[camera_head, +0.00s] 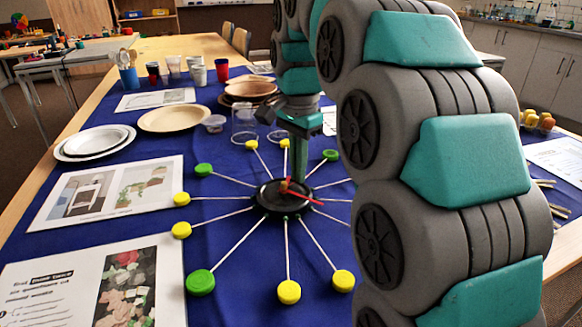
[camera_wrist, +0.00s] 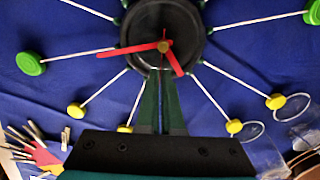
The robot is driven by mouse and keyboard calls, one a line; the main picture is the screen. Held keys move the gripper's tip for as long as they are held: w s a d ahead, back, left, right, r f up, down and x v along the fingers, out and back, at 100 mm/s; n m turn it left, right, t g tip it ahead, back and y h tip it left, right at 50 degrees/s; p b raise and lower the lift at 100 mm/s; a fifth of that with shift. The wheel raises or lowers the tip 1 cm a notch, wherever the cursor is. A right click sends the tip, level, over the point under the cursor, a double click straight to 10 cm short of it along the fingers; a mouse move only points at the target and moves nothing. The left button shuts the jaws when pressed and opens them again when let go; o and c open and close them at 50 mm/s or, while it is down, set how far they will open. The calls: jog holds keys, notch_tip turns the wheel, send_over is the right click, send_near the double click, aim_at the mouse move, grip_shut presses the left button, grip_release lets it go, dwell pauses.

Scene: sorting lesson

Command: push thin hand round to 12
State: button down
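The clock has a black round hub (camera_head: 268,196) with white sticks ending in green and yellow caps. In the wrist view, the long thin red hand (camera_wrist: 125,50) points left from the hub, along the stick to a green cap (camera_wrist: 30,64). The shorter, thicker red hand (camera_wrist: 175,62) points down and right. My gripper (camera_wrist: 162,72) looks shut and empty, its fingertips low over the hub's lower edge, between the two hands. I cannot tell whether it touches either. In the head view, my gripper (camera_head: 299,178) points down at the hub, and my arm hides the clock's right part.
Clear glasses (camera_head: 244,122) stand beyond the clock, near the yellow caps (camera_head: 251,145). Plates (camera_head: 95,141) and printed sheets (camera_head: 104,195) lie on the left. Blue cloth (camera_head: 235,240) is bare between the sticks.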

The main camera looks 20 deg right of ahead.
jog(key=shift+w+a+n, duration=0.15)
jog(key=shift+w+n, duration=0.15)
jog(key=shift+n, duration=0.9)
jog(key=c, duration=1.3)
grip_release()
jog(key=shift+c, duration=0.2)
jog(key=shift+r, duration=0.1)
jog(key=shift+w+r, duration=0.1)
jog(key=shift+r, duration=0.65)
notch_tip(320, 180, up, 6)
jog(key=p, duration=0.3)
